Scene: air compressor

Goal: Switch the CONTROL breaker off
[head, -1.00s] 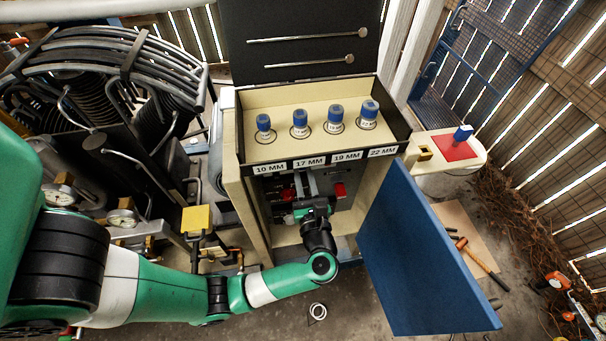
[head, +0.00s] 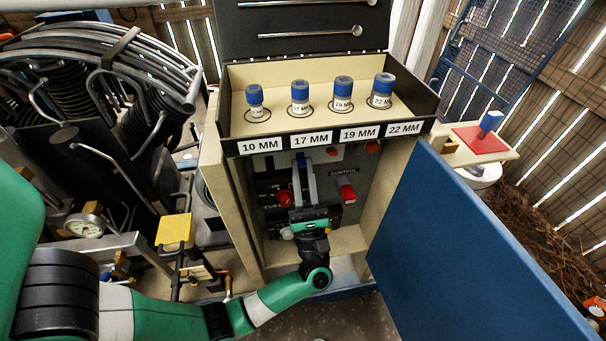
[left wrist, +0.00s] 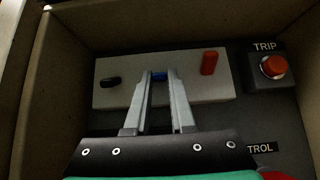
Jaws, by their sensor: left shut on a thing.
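My left gripper (head: 303,163) reaches into the open cabinet, fingers pointing at the back panel. In the left wrist view the gripper (left wrist: 160,78) has its fingertips closed on a small blue toggle (left wrist: 159,76) in the middle of a pale plate (left wrist: 205,92). A black toggle (left wrist: 110,82) stands left of it and a red toggle (left wrist: 209,62) right of it. In the head view a CONTROL label (head: 343,172) sits above a red-ended switch (head: 346,189), right of the gripper. No label on the toggles is readable. My right gripper is not in view.
A red TRIP button (left wrist: 273,67) is right of the plate. Another red knob (head: 285,198) is left of the gripper. Cabinet side walls (left wrist: 60,60) enclose the panel. The blue door (head: 480,250) stands open at the right. Blue-capped sockets (head: 300,95) stand on the shelf above.

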